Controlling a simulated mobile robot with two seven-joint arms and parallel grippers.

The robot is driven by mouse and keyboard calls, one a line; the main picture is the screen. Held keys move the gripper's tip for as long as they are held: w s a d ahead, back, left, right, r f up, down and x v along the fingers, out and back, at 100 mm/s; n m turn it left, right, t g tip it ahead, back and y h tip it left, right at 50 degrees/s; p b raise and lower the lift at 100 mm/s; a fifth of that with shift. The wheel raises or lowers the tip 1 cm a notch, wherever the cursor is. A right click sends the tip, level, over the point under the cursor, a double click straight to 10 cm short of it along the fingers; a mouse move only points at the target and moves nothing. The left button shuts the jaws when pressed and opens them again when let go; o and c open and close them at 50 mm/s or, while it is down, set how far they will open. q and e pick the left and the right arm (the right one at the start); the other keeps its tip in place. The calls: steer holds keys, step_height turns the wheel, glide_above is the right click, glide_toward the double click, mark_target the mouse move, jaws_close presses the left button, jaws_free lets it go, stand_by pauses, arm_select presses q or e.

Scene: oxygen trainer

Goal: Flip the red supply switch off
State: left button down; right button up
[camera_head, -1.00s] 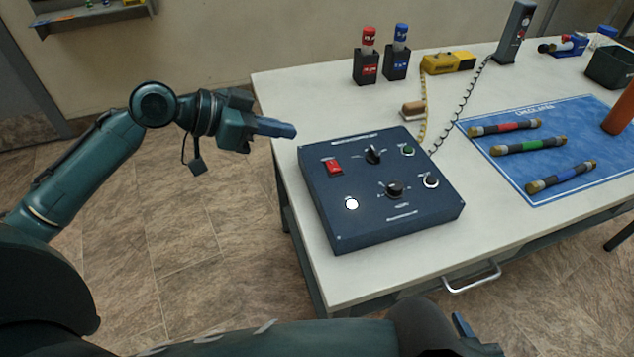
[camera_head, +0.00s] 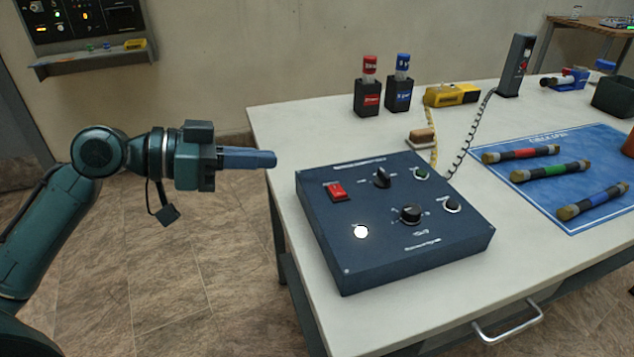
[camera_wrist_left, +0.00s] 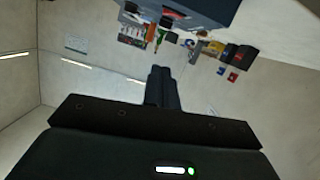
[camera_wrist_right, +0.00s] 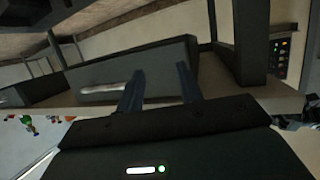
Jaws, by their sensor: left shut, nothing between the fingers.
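The red supply switch (camera_head: 337,191) is a red rocker at the upper left of the dark blue control box (camera_head: 420,256), which lies on the white table. My left gripper (camera_head: 274,160) is shut and empty. It points right, just left of the box and apart from it, level with the switch side. In the left wrist view its closed fingers (camera_wrist_left: 161,88) point towards the upside-down scene, with the box at the top. My right gripper shows only in its wrist view (camera_wrist_right: 160,85), with its fingers apart and nothing seen between them.
The box also carries black knobs (camera_head: 411,213), a green button (camera_head: 421,174) and a lit white lamp (camera_head: 361,232). Red and blue bottles in holders (camera_head: 370,97), a yellow device (camera_head: 452,95) and a blue mat (camera_head: 600,158) with banded cylinders lie behind and right on the table (camera_head: 300,113).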

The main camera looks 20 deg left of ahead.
arm_select(q)
glide_above(322, 200)
steer(key=shift+w+a+f+p, duration=0.1)
steer(key=shift+f+p, duration=0.05)
steer(key=shift+f, duration=0.4)
steer(key=shift+w+a+f+p, duration=0.1)
steer(key=shift+f+p, duration=0.05)
steer(key=shift+f, duration=0.35)
step_height(322, 200, down, 3)
steer(key=shift+d+r+b, duration=0.1)
steer(key=shift+d+b, duration=0.05)
steer(key=shift+b, duration=0.2)
steer(key=shift+s+f, duration=0.1)
steer(key=shift+f, duration=0.65)
